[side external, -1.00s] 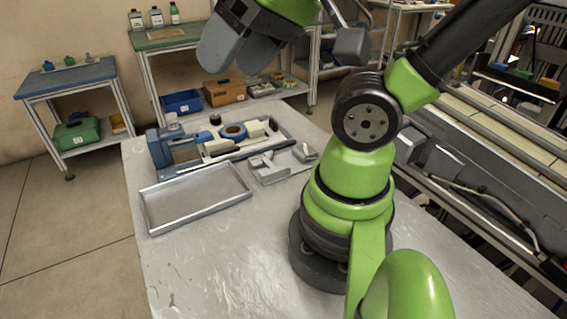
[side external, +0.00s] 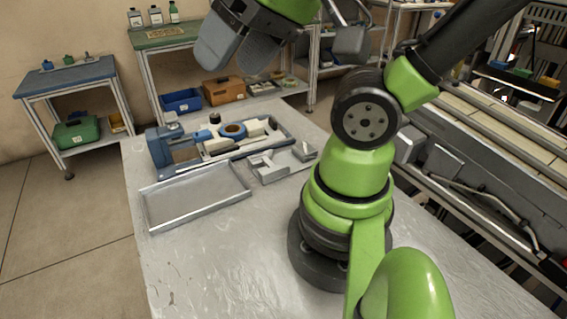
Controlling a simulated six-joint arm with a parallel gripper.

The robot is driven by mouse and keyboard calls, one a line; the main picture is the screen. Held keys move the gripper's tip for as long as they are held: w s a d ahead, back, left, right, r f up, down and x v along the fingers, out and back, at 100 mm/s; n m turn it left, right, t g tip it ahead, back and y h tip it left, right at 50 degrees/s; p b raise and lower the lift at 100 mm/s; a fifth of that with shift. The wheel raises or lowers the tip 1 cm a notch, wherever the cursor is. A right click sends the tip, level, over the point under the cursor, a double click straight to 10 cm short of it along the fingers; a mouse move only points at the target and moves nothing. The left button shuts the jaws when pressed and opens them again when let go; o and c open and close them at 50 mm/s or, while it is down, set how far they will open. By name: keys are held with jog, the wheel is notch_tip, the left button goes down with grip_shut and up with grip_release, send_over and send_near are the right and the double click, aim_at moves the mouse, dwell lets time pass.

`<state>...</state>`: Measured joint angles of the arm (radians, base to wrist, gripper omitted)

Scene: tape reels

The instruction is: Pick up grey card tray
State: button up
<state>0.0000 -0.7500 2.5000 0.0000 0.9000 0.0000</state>
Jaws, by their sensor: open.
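A shallow, empty rectangular grey tray (side external: 197,204) with a low rim lies flat on the table, at the left in the side view. A smaller grey tray (side external: 283,165) with low dividers lies to its right. I cannot tell for sure which of the two is the card tray. My gripper (side external: 238,64) is at the top of the view, high above the table and apart from both trays. It is open, and nothing shows between its fingers. Its far side is hidden.
The table's front left is bare. Side benches with bins stand behind.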

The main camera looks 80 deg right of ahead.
jog(key=shift+o, duration=0.9)
jog(key=w+d+f+m+g+h, duration=0.25)
jog(key=w+d, duration=0.25)
jog(key=d, duration=0.3)
jog(key=m+g, duration=0.3)
jog(key=g, duration=0.2)
send_over(305, 148)
jog(key=shift+n+y, duration=0.25)
notch_tip(305, 148, down, 22)
jog(key=shift+d+f, duration=0.1)
jog(key=shift+f, duration=2.95)
jog(key=c, duration=1.1)
